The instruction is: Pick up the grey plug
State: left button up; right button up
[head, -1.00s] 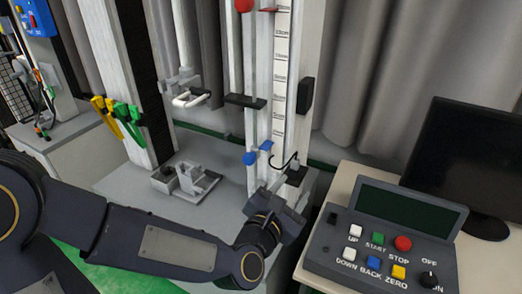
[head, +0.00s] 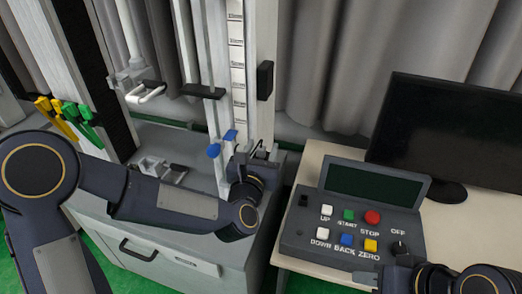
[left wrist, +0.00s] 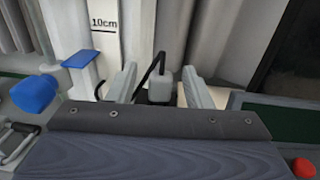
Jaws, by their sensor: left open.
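The grey plug (left wrist: 161,86) is a small grey block with a black cable rising from it to the left. In the left wrist view it stands between the two fingers of my left gripper (left wrist: 159,78), with a gap on each side. In the head view my left gripper (head: 254,160) is at the right end of the grey cabinet top, beside the tower's foot, and mostly hides the plug. The fingers are open.
The tower's scale strip (head: 237,70) and blue clips (head: 214,150) stand just left of my left gripper. The control box (head: 345,228) and monitor (head: 450,130) are on the table to the right. A grey bracket (head: 155,168) sits on the cabinet, behind my left forearm.

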pick_arm(q)
jog(key=c, duration=0.8)
jog(key=shift+c, duration=0.2)
jog(key=shift+r, duration=0.1)
